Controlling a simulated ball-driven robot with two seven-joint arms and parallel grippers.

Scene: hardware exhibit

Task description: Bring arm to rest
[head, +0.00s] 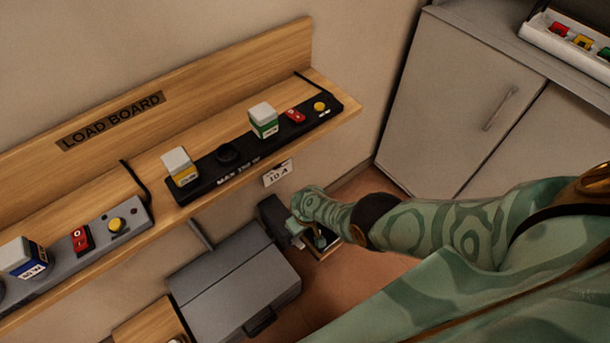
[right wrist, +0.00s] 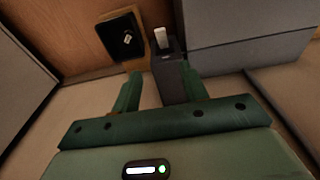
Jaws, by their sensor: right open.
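My right arm (head: 430,222) comes in from the right in the head view and reaches in front of the wooden shelf, with its hand lower than the shelf. My right gripper (head: 310,240) is beside a dark upright box, over the brown floor area. In the right wrist view my right gripper (right wrist: 161,82) has its two green fingers apart, with nothing held between them. The dark box (right wrist: 170,75) with a white piece on top shows beyond and between the fingers; I cannot tell whether they touch it. My left gripper is not in view.
The wooden load board shelf (head: 215,115) carries a black power strip (head: 205,177) and a grey strip (head: 118,243) with plugs. A grey case (head: 235,280) stands below, left of my gripper. A grey cabinet (head: 460,100) stands at the right.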

